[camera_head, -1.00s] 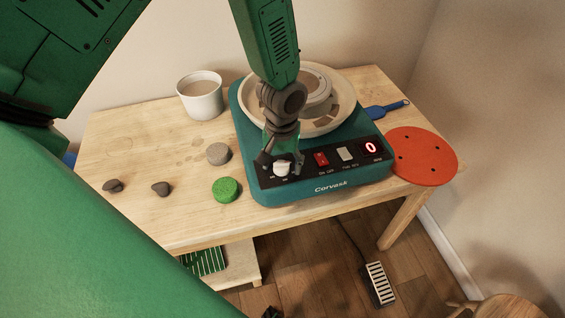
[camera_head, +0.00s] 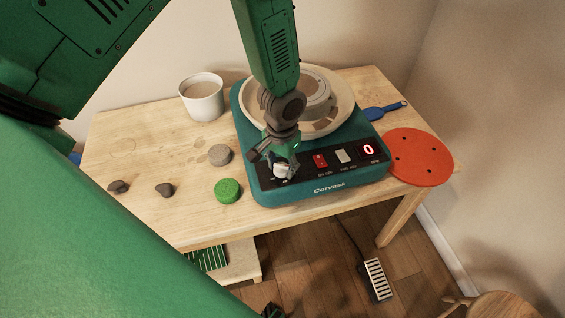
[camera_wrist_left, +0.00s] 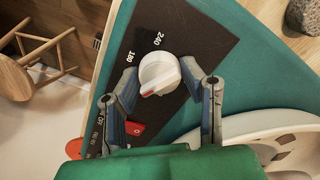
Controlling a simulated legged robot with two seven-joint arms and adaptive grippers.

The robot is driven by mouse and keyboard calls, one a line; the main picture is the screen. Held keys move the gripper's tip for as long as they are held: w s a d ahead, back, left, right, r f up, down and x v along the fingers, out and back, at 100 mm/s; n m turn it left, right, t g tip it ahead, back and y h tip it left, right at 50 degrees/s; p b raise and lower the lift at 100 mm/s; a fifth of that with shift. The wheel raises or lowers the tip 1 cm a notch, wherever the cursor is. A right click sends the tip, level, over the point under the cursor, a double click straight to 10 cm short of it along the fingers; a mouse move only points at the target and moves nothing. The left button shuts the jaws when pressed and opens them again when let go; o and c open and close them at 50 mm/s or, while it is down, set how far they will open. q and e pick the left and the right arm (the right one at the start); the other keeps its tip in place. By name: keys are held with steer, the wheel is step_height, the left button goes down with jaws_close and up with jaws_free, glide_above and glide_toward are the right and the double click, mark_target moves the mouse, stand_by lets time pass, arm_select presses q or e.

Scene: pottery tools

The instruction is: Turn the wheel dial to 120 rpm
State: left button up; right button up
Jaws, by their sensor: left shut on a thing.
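The white wheel dial (camera_head: 281,171) sits at the left end of the black panel on the teal pottery wheel (camera_head: 328,190). My left gripper (camera_head: 283,168) is down over it, shut on the dial. In the left wrist view the dial (camera_wrist_left: 161,74) is between the two fingertips, its red mark facing the lower left. The printed 180 and 240 show beside it; other numbers are hidden. The red digital display (camera_head: 368,149) reads 0. A red switch (camera_head: 320,161) and a pale switch (camera_head: 343,156) lie between dial and display. My right gripper is not seen.
A mug (camera_head: 202,97), a grey disc (camera_head: 220,154), a green disc (camera_head: 228,190) and two dark lumps stand left of the wheel on the wooden table (camera_head: 140,150). An orange bat (camera_head: 419,158) overhangs the right edge. A pedal (camera_head: 377,279) lies on the floor.

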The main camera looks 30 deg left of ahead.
mark_target(282, 164)
arm_select(q)
steer(key=o, duration=1.1)
steer(key=shift+o, duration=0.2)
steer(key=shift+r, duration=0.25)
step_height(282, 164, up, 11)
steer(key=shift+r, duration=0.2)
steer(key=shift+w, duration=0.1)
